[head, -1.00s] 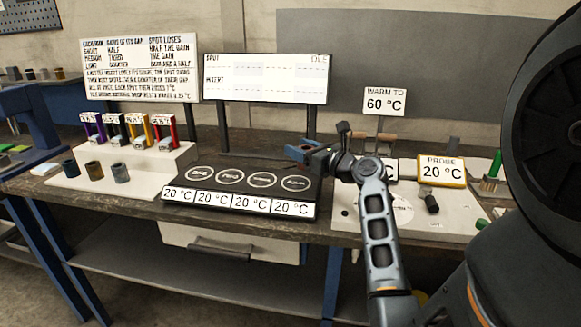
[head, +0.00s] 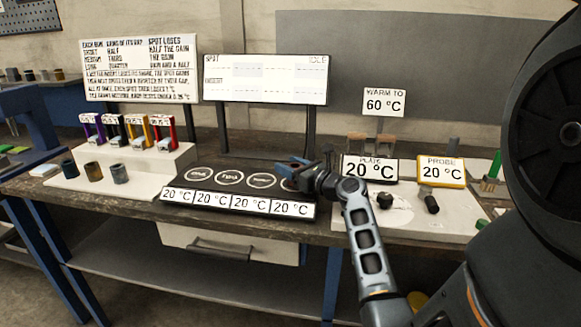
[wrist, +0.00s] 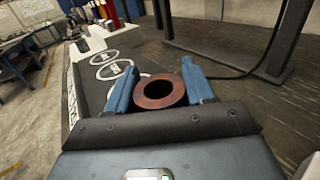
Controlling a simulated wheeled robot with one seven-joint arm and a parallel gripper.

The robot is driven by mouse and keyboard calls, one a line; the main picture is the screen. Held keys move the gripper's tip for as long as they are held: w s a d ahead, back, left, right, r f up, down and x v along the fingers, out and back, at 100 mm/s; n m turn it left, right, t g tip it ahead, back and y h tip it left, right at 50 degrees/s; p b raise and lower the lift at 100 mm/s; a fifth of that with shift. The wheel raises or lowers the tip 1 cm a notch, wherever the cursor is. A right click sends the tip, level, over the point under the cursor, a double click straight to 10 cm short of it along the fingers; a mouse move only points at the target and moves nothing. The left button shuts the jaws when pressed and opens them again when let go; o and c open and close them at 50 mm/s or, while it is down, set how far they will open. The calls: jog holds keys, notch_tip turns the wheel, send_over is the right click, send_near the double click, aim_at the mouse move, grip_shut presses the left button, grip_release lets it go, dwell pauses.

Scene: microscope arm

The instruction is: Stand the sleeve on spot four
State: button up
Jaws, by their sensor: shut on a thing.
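My gripper (head: 291,168) is over the right end of the dark spot plate (head: 188,183), at spot four (head: 290,185), which it partly covers. In the wrist view my blue jaws (wrist: 162,92) are shut on the copper-brown sleeve (wrist: 160,104). The sleeve's open round end faces the camera. The other ringed spots (wrist: 117,70) run away from it to the upper left. The sleeve's lower end is hidden, so I cannot tell whether it touches the plate. In the head view the jaws hide most of the sleeve.
The spot display (head: 265,80) rises on posts behind the plate. To the right are the plate readout (head: 369,168), the probe readout (head: 441,171) and a black knob (head: 385,201). A cable runs behind the plate.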

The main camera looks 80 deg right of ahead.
jog(key=o, duration=1.3)
jog(key=shift+f, duration=0.1)
jog(key=shift+r, duration=0.25)
jog(key=v, duration=1.2)
jog(key=shift+b, duration=0.4)
